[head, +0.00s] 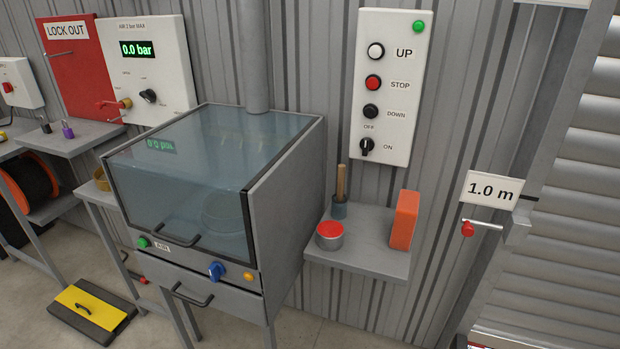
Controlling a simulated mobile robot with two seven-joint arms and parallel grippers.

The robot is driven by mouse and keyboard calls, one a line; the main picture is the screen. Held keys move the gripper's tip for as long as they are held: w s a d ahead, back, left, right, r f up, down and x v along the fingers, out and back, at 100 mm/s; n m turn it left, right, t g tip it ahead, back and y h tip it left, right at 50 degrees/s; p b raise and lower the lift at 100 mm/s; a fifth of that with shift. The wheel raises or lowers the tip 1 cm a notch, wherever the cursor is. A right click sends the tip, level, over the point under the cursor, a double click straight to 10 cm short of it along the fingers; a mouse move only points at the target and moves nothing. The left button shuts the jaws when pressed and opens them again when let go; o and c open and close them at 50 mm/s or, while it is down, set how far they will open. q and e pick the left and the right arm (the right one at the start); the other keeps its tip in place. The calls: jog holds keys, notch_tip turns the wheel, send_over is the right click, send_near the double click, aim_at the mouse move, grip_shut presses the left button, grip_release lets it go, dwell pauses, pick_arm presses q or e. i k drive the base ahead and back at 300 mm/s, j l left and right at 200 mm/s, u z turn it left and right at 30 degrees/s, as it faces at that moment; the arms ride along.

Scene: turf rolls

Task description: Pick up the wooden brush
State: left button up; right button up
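What looks like the wooden brush (341,180) stands upright in a small blue-grey cup (339,211) on a grey wall shelf (365,255). Only its light brown handle shows; its lower end is hidden in the cup. A round tin with a red top (330,231) is in front of the cup, a little to the left. An orange block (404,220) stands upright at the right end of the shelf. Neither of my grippers is in view.
A grey cabinet with a clear hood (185,165) stands close left of the shelf. A control panel (391,85) hangs on the wall above. A red-knobbed lever (468,229) and a "1.0 m" sign (490,190) are to the right. The shelf's front middle is bare.

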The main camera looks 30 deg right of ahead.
aim_at(341, 168)
jog(key=z, duration=3.4)
jog(key=u, duration=2.3)
jog(key=i+j+u, duration=0.2)
jog(key=i+j, duration=0.15)
